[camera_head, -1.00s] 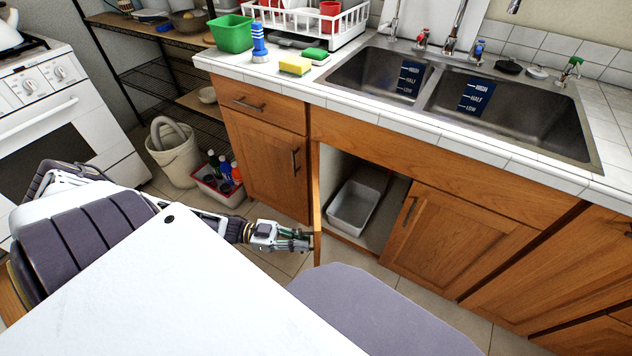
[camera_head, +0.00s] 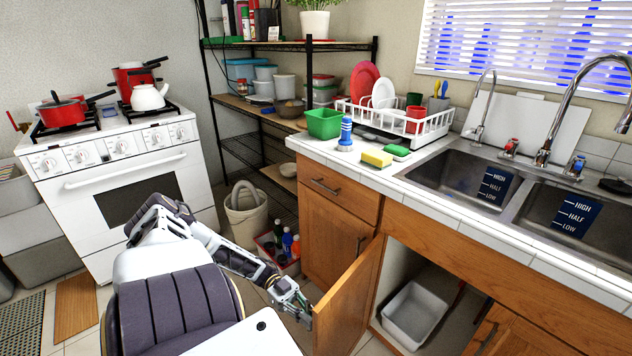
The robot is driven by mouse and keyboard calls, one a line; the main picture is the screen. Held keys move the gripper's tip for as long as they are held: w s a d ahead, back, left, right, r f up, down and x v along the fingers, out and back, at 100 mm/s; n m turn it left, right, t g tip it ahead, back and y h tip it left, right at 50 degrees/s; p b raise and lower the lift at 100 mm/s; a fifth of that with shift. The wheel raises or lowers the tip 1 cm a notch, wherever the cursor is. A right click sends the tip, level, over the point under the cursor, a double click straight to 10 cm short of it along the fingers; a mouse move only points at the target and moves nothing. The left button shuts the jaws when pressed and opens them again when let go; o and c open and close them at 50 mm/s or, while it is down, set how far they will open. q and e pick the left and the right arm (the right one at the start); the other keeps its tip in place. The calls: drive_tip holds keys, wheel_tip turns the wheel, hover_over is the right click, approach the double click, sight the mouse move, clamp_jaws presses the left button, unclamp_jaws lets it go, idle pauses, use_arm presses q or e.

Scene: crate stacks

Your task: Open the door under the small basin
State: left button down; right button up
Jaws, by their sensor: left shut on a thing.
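The wooden cabinet door (camera_head: 345,305) under the small basin (camera_head: 462,180) stands open, swung out from the counter front. Behind it the cupboard shows a white plastic tub (camera_head: 414,314) on its floor. My left gripper (camera_head: 306,312) is at the door's free edge, low in the picture, and is shut on it; the fingertips are partly hidden against the door. My right gripper is not in view.
A wooden cabinet (camera_head: 326,230) with a drawer stands left of the open door. A white bucket (camera_head: 246,222) and a red crate of bottles (camera_head: 280,250) stand on the floor near my left arm. A white stove (camera_head: 120,175) is at the left.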

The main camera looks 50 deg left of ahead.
use_arm(q)
drive_tip(key=shift+s+a, duration=0.1)
drive_tip(key=shift+a, duration=0.2)
drive_tip(key=c, duration=1.5)
unclamp_jaws()
drive_tip(key=shift+a, duration=0.1)
drive_tip(key=shift+s+a, duration=0.35)
drive_tip(key=shift+a, duration=1.6)
drive_tip(key=shift+s+a, duration=0.3)
drive_tip(key=shift+a, duration=1.6)
drive_tip(key=shift+s+a, duration=0.35)
drive_tip(key=shift+a, duration=1.6)
